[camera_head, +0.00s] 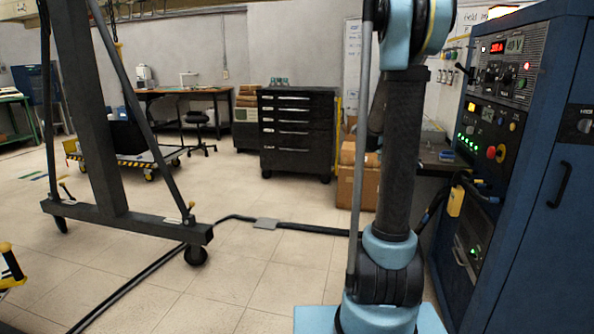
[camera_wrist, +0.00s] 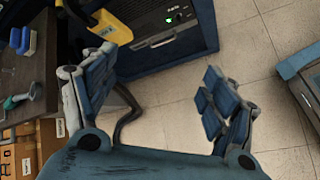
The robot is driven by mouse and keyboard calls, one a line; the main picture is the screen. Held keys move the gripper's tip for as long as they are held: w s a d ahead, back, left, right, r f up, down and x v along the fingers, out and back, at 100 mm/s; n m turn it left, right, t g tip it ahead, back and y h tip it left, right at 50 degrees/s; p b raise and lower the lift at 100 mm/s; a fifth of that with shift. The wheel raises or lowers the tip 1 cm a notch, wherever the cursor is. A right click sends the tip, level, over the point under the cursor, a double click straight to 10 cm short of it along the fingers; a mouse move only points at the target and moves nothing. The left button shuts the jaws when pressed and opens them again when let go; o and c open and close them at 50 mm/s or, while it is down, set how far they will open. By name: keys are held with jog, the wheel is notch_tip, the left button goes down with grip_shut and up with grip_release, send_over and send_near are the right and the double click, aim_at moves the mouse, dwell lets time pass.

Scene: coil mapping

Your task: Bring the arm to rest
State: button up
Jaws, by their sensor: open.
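My gripper (camera_wrist: 155,70) is open and empty in the wrist view, its two padded fingers spread wide with bare tiled floor and part of a blue cabinet seen between and beyond them. In the head view my arm (camera_head: 395,160) rises upright in light blue and black right of the middle. Its upper part runs out of the top of the picture, so my gripper is hidden there.
A blue control cabinet (camera_head: 545,130) with lit panels stands close on the right. A yellow connector (camera_wrist: 112,27) hangs beside the left finger. A grey gantry frame (camera_head: 85,110) stands left. A black drawer chest (camera_head: 297,125) is behind. A black cable (camera_head: 130,290) crosses the floor.

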jog(key=s+a+f+m+y, duration=0.2)
jog(key=s+a+f+y, duration=0.1)
jog(key=s+a, duration=0.4)
jog(key=s+a+f+m+t+y, duration=0.1)
jog(key=s+a+f+m+y, duration=0.2)
jog(key=s+a, duration=0.5)
jog(key=s+a+f+m+t+y, duration=0.1)
jog(key=s+a+f+m+y, duration=0.1)
jog(key=s+a, duration=0.6)
jog(key=s+m+y, duration=0.1)
jog(key=s, duration=0.5)
jog(key=shift+s+a+f, duration=0.15)
jog(key=shift+a+f, duration=0.05)
jog(key=shift+f, duration=0.2)
jog(key=shift+w+f, duration=0.2)
jog(key=shift+w, duration=0.2)
